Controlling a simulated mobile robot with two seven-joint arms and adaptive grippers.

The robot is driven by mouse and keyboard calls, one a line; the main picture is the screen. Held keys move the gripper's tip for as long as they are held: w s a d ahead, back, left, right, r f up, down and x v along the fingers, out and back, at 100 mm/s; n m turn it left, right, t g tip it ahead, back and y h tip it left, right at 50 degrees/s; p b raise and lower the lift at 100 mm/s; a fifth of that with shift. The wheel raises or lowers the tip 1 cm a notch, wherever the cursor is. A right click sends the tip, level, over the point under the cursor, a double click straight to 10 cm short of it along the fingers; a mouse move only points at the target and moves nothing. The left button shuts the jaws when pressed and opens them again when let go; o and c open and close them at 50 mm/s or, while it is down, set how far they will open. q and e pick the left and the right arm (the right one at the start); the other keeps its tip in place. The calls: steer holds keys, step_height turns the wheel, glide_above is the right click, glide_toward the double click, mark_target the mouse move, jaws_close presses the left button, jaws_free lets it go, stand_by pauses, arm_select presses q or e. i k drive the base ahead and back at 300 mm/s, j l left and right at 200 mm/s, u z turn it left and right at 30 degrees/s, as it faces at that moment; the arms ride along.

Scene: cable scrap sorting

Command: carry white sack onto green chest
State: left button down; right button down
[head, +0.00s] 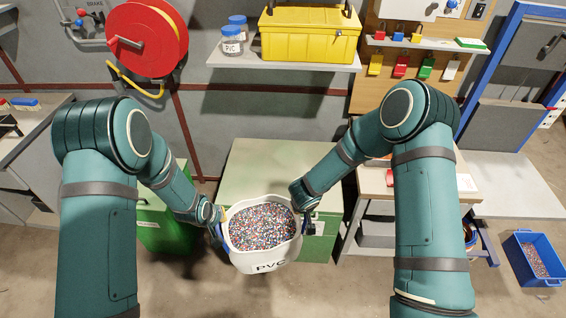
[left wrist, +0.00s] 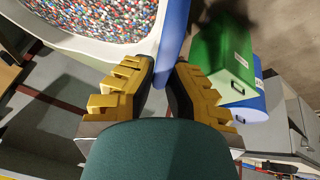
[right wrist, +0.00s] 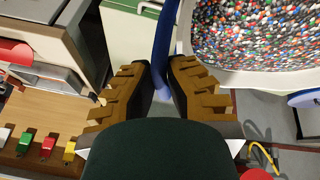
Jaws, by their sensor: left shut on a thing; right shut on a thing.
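The white sack (head: 262,262), marked PVC and full of multicoloured granules, hangs upright between my two grippers at the front edge of the pale green chest (head: 275,160). The chest's flat top is bare behind the sack; the sack hides part of its front. My left gripper (head: 221,228) is shut on the sack's left blue handle, which shows between the fingers in the left wrist view (left wrist: 172,40). My right gripper (head: 306,226) is shut on the right blue handle, seen in the right wrist view (right wrist: 164,45). The sack's underside is hidden.
A darker green bin (head: 165,228) stands left of the chest. A workbench (head: 375,185) stands close on the right. A shelf (head: 285,60) with a yellow toolbox (head: 310,36) and jars hangs above the chest. A blue crate (head: 533,262) lies on the floor at far right.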

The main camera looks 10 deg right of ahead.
mark_target(282, 175)
steer(key=i+l, duration=0.2)
steer(key=i, duration=0.25)
steer(key=i+l, duration=0.25)
steer(key=i, duration=0.15)
steer(key=i+l, duration=0.2)
steer(key=i, duration=0.25)
